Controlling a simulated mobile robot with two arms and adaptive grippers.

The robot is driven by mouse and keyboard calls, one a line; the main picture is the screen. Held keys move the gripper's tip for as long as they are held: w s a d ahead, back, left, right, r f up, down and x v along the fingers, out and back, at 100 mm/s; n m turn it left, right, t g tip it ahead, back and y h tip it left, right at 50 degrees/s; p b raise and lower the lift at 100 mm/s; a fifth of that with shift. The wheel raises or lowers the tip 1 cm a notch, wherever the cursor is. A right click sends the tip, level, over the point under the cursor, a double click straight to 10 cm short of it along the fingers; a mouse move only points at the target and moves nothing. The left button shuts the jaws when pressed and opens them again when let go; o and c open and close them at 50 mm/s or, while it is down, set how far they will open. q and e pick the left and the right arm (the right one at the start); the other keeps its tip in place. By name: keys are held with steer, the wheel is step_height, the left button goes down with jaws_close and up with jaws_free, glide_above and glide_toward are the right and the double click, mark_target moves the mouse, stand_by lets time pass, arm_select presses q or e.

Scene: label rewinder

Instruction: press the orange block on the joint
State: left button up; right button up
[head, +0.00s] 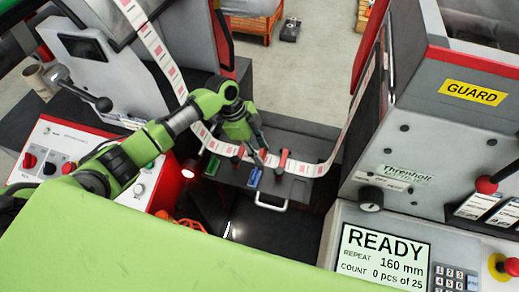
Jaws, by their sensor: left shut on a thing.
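My left gripper (261,156), on the green arm from the left, is over the small dark table between the machines, above the label strip. It is shut on a small orange-red thing, seemingly the orange block, mostly hidden by the fingers. The joint is hidden or too small to make out, and I cannot tell whether the block touches the strip. My right gripper is not in view.
A green block (212,166) and a blue block (254,177) are at the table's near side, above a white handle (271,204). The control panel (70,160) stands left. The display (385,258) reads READY. The grey GUARD machine (430,130) bounds the right.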

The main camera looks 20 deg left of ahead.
arm_select(q)
steer(key=shift+r+p, duration=2.3)
steer(key=shift+r, duration=0.2)
step_height(320, 180, up, 3)
steer(key=p, duration=0.2)
steer(key=shift+p, duration=0.4)
steer(key=shift+f, duration=0.1)
